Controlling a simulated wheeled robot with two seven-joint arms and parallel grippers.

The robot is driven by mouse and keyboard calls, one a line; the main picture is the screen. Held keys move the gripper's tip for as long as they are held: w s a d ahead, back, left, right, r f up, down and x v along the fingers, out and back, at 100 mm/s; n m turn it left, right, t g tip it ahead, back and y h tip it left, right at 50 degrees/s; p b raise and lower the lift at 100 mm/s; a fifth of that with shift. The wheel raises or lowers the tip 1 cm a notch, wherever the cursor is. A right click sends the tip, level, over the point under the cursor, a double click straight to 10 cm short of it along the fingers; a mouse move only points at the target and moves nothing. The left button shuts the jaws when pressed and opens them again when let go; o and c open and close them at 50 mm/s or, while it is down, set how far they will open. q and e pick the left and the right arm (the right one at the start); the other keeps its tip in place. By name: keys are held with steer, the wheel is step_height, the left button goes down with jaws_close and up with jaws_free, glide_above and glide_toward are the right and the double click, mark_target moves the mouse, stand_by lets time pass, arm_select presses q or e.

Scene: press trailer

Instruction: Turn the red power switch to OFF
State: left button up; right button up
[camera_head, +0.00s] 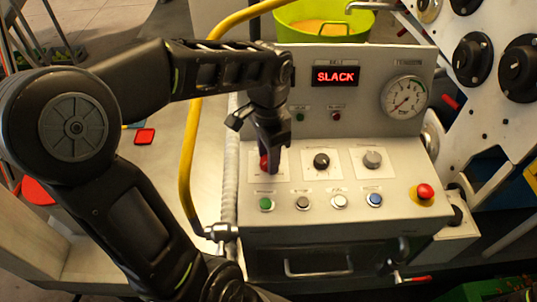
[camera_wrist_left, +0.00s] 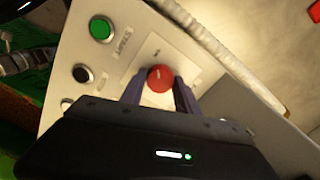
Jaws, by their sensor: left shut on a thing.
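The red power switch (camera_head: 264,163) is a round knob at the left of the upper row on the sloped control panel. My left gripper (camera_head: 270,165) reaches down onto it from above and hides part of it. In the left wrist view the red switch (camera_wrist_left: 160,78) sits between the two fingertips (camera_wrist_left: 160,88), which are shut on its sides. The switch's pointer and most of its printed labels are hidden or too small to read. My right gripper is not in view.
The panel (camera_head: 310,225) also carries a black knob (camera_head: 321,160), a grey knob (camera_head: 372,159), several push buttons and a red mushroom button (camera_head: 425,191). A display (camera_head: 335,76) reads SLACK beside a gauge (camera_head: 404,97). A yellow hose (camera_head: 187,150) runs at the left.

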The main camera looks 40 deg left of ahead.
arm_select(q)
jaws_close()
steer(key=shift+n, duration=0.4)
steer(key=n+b, duration=0.1)
steer(key=n, duration=0.1)
steer(key=shift+n+b, duration=0.3)
steer(key=n+b, duration=0.2)
steer(key=n, duration=0.3)
steer(key=n+b, duration=0.1)
steer(key=n, duration=0.4)
steer(key=shift+n+b, duration=0.65)
steer(key=shift+n, duration=1.65)
